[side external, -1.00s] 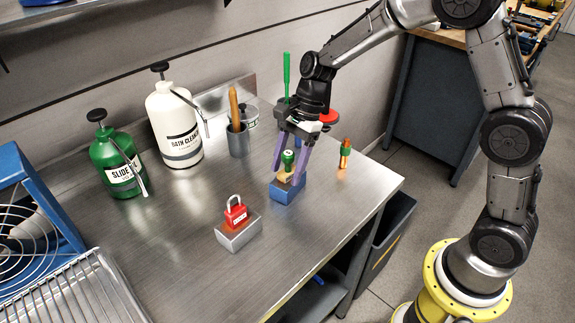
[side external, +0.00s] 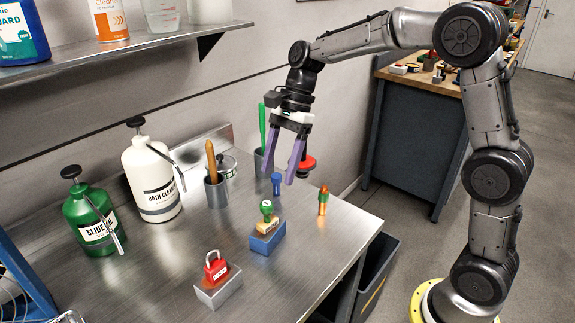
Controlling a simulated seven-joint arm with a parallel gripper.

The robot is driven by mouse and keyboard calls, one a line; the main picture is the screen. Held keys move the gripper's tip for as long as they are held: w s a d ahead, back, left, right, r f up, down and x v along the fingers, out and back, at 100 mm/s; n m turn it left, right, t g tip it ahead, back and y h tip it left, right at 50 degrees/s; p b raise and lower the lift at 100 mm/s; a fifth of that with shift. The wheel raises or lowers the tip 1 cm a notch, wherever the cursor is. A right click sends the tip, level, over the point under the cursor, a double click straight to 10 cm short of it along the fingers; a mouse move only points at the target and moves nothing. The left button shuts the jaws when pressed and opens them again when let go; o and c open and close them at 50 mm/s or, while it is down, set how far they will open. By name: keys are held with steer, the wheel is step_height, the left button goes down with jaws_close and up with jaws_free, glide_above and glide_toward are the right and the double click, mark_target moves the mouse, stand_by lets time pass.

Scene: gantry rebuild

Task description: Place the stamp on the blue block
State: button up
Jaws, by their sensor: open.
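The stamp (side external: 267,217), with a green knob and a tan wooden base, stands upright on top of the blue block (side external: 266,242) on the steel bench. My gripper (side external: 282,179) has purple fingers pointing down. It is open and empty, above and behind the stamp and clear of it. The underside of the stamp is hidden.
A red padlock (side external: 215,268) sits on a metal block (side external: 218,288) at front. A small blue item (side external: 276,184) and a copper-and-green piece (side external: 323,201) stand nearby. A grey cup (side external: 216,190) and white jug (side external: 153,178) stand left. The front right bench is clear.

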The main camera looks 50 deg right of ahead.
steer(key=shift+r, duration=0.2)
steer(key=s+d+n+t+h, duration=0.2)
steer(key=s+n, duration=0.7)
steer(key=s, duration=0.3)
steer(key=s+d+r+n+t+h, duration=0.1)
steer(key=s+d+n+t+h, duration=0.1)
steer(key=s+n, duration=0.7)
steer(key=s+t, duration=0.1)
steer(key=s, duration=0.2)
steer(key=shift+s+d+r+t, duration=0.3)
